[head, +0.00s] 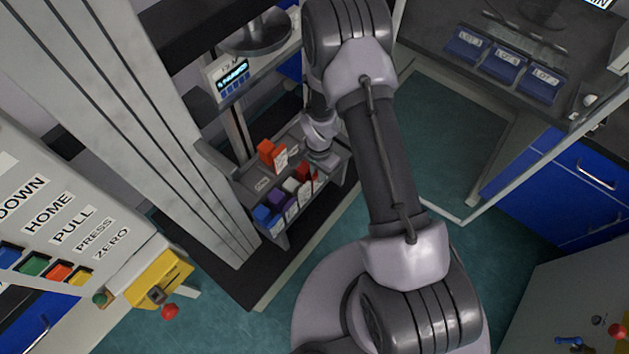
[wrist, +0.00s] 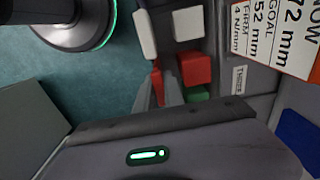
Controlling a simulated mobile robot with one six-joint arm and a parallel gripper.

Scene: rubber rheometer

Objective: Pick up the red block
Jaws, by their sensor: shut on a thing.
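In the wrist view, my gripper (wrist: 160,88) is shut, with its fingers around a red block (wrist: 157,78) that shows only partly between them. A second red block (wrist: 195,68) sits just right of the fingers, apart from them. In the head view, red blocks (head: 304,171) stand at the right end of a row on a grey shelf (head: 279,240). My arm hides most of the gripper there. I cannot tell whether the held block is clear of the surface under it.
White blocks (wrist: 188,23) and a green block (wrist: 197,94) are close to the fingers. Blue (head: 263,214) and purple (head: 277,200) blocks share the shelf row. A lit display (head: 232,75) and a column (head: 165,100) are nearby.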

